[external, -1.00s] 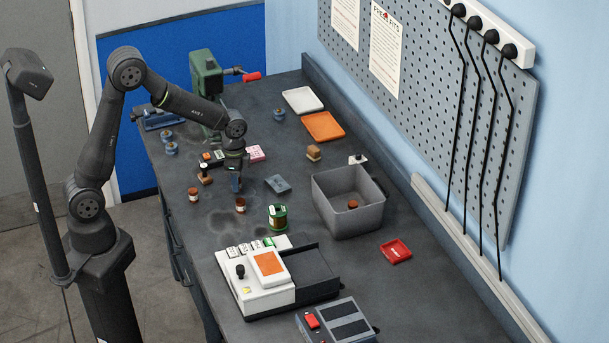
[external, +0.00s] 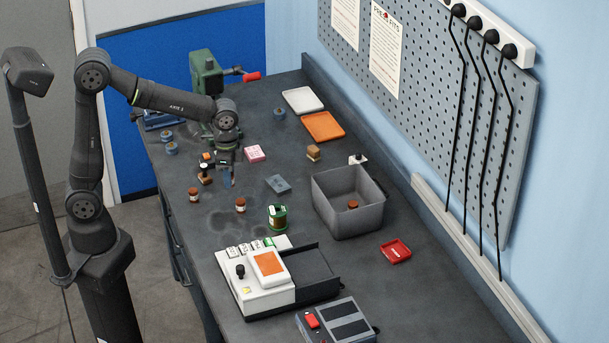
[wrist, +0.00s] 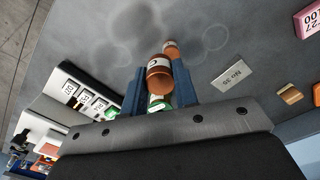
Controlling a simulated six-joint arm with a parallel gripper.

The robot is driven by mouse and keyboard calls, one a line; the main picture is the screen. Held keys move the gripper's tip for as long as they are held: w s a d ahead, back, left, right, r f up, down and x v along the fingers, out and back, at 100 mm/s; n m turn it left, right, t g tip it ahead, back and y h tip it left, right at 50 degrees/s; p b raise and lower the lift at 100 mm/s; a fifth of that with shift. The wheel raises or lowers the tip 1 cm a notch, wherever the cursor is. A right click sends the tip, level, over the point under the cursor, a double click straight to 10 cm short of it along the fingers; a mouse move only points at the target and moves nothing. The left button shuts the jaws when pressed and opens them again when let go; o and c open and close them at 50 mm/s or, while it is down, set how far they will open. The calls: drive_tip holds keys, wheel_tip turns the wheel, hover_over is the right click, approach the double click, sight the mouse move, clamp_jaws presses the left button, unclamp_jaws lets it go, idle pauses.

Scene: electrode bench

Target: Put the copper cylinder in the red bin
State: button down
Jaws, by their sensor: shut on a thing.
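In the wrist view a copper-coloured cylinder (wrist: 158,76) with a white label sits between the blue fingers of my gripper (wrist: 158,80), which is shut on it. In the external view my gripper (external: 228,181) points down over the bench's left half, and the held cylinder is mostly hidden there. The red bin (external: 396,251), a small shallow tray, lies on the bench to the right, well apart from my gripper. Two similar cylinders stand on the bench: one on the left (external: 193,195) and one nearer the middle (external: 240,205), also visible in the wrist view (wrist: 170,48).
A grey tub (external: 350,222) holding a small copper piece stands between my gripper and the red bin. A green spool (external: 278,217), a grey slab (external: 278,184) and a white console (external: 253,291) are nearby. Bench around the red bin looks clear.

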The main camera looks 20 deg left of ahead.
drive_tip(key=shift+s+r, duration=0.15)
drive_tip(key=shift+s, duration=0.1)
drive_tip(key=w+a+f+n, duration=0.1)
drive_tip(key=w+a+n, duration=0.2)
drive_tip(key=w+a, duration=0.5)
drive_tip(key=w+a+f+n, duration=0.15)
drive_tip(key=w+a, duration=0.25)
drive_tip(key=w, duration=0.7)
drive_tip(key=w+a+f+n, duration=0.1)
drive_tip(key=w+a, duration=0.3)
drive_tip(key=a, duration=0.4)
drive_tip(key=w+a+f+n, duration=0.1)
drive_tip(key=w+a+n, duration=0.2)
drive_tip(key=a, duration=0.5)
drive_tip(key=w+a+f+n, duration=0.1)
drive_tip(key=w+a+n, duration=0.1)
drive_tip(key=w+a, duration=0.3)
drive_tip(key=shift+w+a+f+n, duration=0.1)
drive_tip(key=shift+a+n, duration=0.1)
drive_tip(key=shift+a, duration=0.6)
drive_tip(key=shift+w+a+f+n, duration=0.1)
drive_tip(key=shift+a+n, duration=0.05)
drive_tip(key=shift+a, duration=0.6)
